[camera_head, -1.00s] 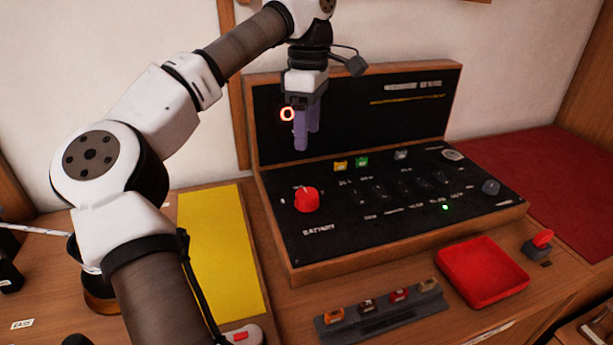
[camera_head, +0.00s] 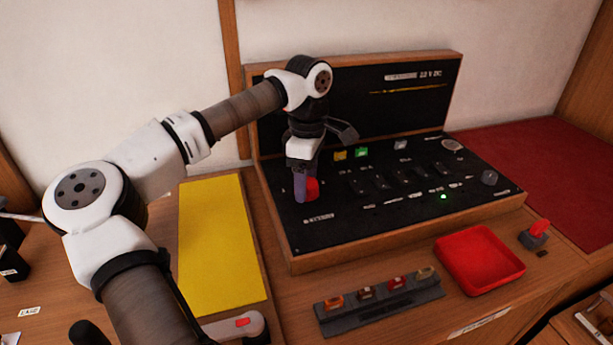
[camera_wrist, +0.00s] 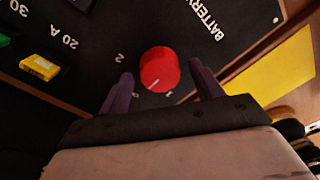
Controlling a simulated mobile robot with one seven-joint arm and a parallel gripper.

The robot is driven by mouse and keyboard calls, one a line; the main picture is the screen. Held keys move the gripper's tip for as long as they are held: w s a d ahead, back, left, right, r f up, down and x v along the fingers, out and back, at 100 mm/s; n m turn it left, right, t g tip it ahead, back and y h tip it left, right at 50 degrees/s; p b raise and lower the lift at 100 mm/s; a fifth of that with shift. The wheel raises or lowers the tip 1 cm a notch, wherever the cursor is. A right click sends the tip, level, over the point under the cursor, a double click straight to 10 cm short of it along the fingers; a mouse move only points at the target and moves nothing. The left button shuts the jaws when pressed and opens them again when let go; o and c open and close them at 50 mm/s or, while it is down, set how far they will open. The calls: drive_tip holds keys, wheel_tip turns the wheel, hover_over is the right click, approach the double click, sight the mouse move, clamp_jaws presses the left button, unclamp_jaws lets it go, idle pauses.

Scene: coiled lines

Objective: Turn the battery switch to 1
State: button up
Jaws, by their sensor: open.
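The battery switch is a red round knob (camera_head: 313,188) on the left of the black panel, beside white "BATTERY" lettering. In the wrist view the knob (camera_wrist: 160,68) sits between the two purple fingers of my gripper (camera_wrist: 162,70). The fingers are open, one on each side, with visible gaps to the knob. A white line on the knob points to the lower left in that view. A "2" shows at its left and a small mark that looks like a "1" below it. In the head view my gripper (camera_head: 306,183) partly hides the knob.
The black panel (camera_head: 350,225) has a wooden frame and an upright back board (camera_head: 350,100). Yellow (camera_head: 340,155) and green (camera_head: 361,151) pieces sit behind the knob. A yellow mat (camera_head: 215,250) lies left, a red tray (camera_head: 480,262) front right, and a fuse rack (camera_head: 380,305) in front.

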drive_tip(key=shift+c, duration=0.2)
drive_tip(key=c, duration=0.9)
drive_tip(key=shift+c, duration=0.2)
drive_tip(key=shift+n, duration=0.3)
drive_tip(key=n+b, duration=0.1)
drive_tip(key=n, duration=0.4)
drive_tip(key=n+b, duration=0.1)
drive_tip(key=n, duration=0.5)
drive_tip(key=shift+s+a+h, duration=0.1)
drive_tip(key=shift+h, duration=0.2)
drive_tip(key=shift+n, duration=0.3)
drive_tip(key=o, duration=1)
